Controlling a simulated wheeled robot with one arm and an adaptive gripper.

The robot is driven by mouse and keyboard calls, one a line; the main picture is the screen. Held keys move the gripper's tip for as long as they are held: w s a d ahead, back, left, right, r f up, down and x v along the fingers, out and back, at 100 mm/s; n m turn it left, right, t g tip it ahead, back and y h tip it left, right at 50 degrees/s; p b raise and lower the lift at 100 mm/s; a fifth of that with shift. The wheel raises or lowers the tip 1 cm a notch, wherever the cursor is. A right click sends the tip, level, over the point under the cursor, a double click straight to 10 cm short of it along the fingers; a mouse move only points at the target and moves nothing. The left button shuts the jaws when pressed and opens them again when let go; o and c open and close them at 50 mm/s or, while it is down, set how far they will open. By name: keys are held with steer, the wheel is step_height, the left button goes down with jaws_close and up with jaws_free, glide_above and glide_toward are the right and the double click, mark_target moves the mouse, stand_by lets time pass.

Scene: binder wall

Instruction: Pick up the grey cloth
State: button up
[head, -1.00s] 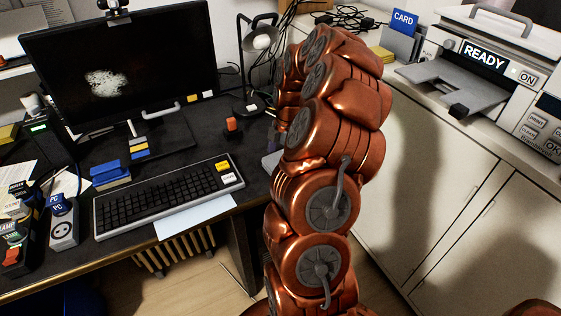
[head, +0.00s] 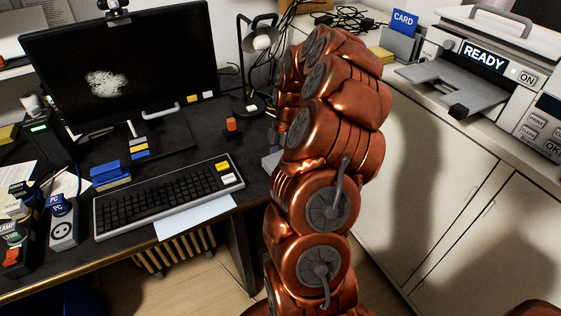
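A small piece of something light grey (head: 271,160) shows at the right end of the desk, left of my arm. My arm covers the rest of it, and I cannot tell whether it is the grey cloth. No other grey cloth shows. My copper-coloured arm rises through the middle of the head view and bends away over the desk's right end. My gripper is hidden behind the arm's own links, so its fingers and anything in them do not show.
The dark desk (head: 205,150) holds a keyboard (head: 165,197), a monitor (head: 125,75), blue blocks (head: 110,174), a lamp (head: 262,38) and a small orange-red object (head: 231,124). A white cabinet (head: 420,190) with a READY machine (head: 487,56) stands at right.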

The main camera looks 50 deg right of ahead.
mark_target(279, 159)
steer(key=shift+r+b, duration=0.3)
steer(key=shift+r, duration=1.35)
steer(key=shift+s+a+r, duration=0.1)
steer(key=shift+s+a, duration=0.05)
steer(key=shift+a, duration=0.05)
steer(key=s+a+r+b, duration=0.1)
steer(key=s+a, duration=0.7)
steer(key=a, duration=0.5)
steer(key=shift+s+r+b, duration=0.25)
steer(key=shift+s+b, duration=0.05)
steer(key=shift+b, duration=0.1)
steer(key=o, duration=0.5)
steer(key=c, duration=0.4)
steer(key=shift+w, duration=0.15)
